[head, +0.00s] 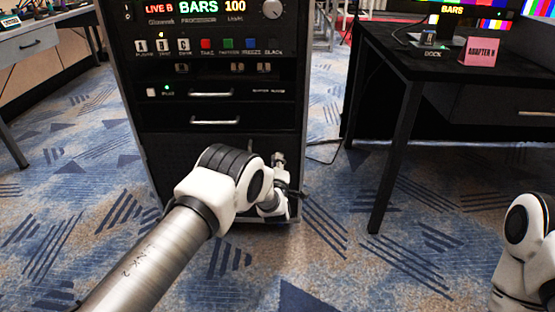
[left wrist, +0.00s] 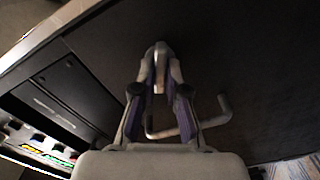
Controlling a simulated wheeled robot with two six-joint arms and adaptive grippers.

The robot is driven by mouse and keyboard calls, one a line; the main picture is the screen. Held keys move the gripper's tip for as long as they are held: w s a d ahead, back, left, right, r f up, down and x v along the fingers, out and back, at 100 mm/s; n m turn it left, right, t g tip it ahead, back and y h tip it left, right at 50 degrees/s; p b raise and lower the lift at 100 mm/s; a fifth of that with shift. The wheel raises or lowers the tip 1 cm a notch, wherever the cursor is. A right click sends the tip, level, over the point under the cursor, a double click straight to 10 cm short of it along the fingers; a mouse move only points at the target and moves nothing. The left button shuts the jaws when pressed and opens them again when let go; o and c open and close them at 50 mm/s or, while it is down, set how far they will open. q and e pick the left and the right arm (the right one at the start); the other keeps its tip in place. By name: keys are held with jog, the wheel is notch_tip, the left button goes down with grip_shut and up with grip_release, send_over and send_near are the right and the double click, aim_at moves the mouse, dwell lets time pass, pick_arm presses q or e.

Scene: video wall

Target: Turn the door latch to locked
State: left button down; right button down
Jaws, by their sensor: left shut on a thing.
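The black rack's lower door (head: 168,160) is a plain dark panel under the drawers; it also fills much of the left wrist view (left wrist: 255,60). My left gripper (left wrist: 160,75) is at this door, with its fingers closed together on a small pale metal piece, which looks like the door latch (left wrist: 160,84). The fingers cover most of the latch, so its exact angle is hard to tell. A bent metal door handle (left wrist: 222,104) runs behind the fingers. In the head view my left wrist hides the latch. My right arm shows at the right edge, its gripper out of frame.
Above the door are drawers with metal handles (head: 215,122) and a button panel with coloured keys (head: 207,44). A black desk (head: 400,60) with a pink card (head: 478,52) stands to the right. Another desk (head: 40,43) is at the left. Patterned carpet is open between them.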

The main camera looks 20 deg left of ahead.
pick_arm(q)
jog(key=n+p, duration=0.1)
jog(key=n, duration=0.4)
jog(key=shift+f, duration=0.1)
jog(key=shift+n, duration=0.3)
jog(key=c, duration=1.2)
grip_release()
jog(key=v, duration=1.2)
jog(key=shift+a, duration=0.1)
